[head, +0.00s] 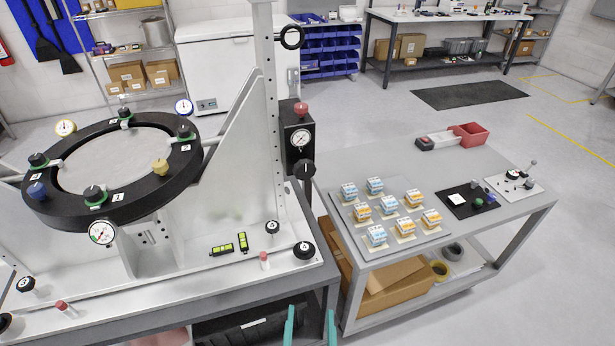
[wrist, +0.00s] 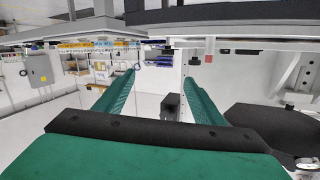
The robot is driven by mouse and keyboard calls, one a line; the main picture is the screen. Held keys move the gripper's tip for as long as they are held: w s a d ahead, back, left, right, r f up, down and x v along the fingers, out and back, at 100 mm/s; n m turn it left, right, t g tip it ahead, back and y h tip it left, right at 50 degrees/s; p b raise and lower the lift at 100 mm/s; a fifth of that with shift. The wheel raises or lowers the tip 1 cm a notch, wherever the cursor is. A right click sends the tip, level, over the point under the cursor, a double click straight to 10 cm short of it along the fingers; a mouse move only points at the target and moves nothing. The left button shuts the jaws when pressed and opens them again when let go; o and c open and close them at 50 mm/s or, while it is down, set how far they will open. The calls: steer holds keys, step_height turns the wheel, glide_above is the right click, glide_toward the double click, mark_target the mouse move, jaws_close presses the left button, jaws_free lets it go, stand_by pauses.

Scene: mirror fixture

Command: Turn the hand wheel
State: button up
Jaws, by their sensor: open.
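A black ring-shaped wheel (head: 291,37) sits high on the right side of the fixture's upright post. A black round knob (head: 304,168) is on the side of the gauge box (head: 296,150) lower on that post. I cannot tell for sure which one is the hand wheel. My gripper (head: 310,322) shows as two teal fingers at the bottom edge of the head view, below and apart from both. In the wrist view my gripper (wrist: 158,76) is open, with nothing between the fingers. A large dark rounded shape (wrist: 268,130) is right of the fingers there.
The fixture carries a black mirror ring (head: 60,209) with several knobs and gauges. Clear floor lies right of this table.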

steer(key=w+d+r+n+t+y, duration=0.1)
steer(key=w+d+r+n+y, duration=0.15)
steer(key=w+r, duration=0.9)
steer(key=n+y, duration=0.4)
steer(key=n, duration=0.2)
glide_toward(305, 171)
steer(key=x, duration=0.9)
steer(key=c, duration=1.1)
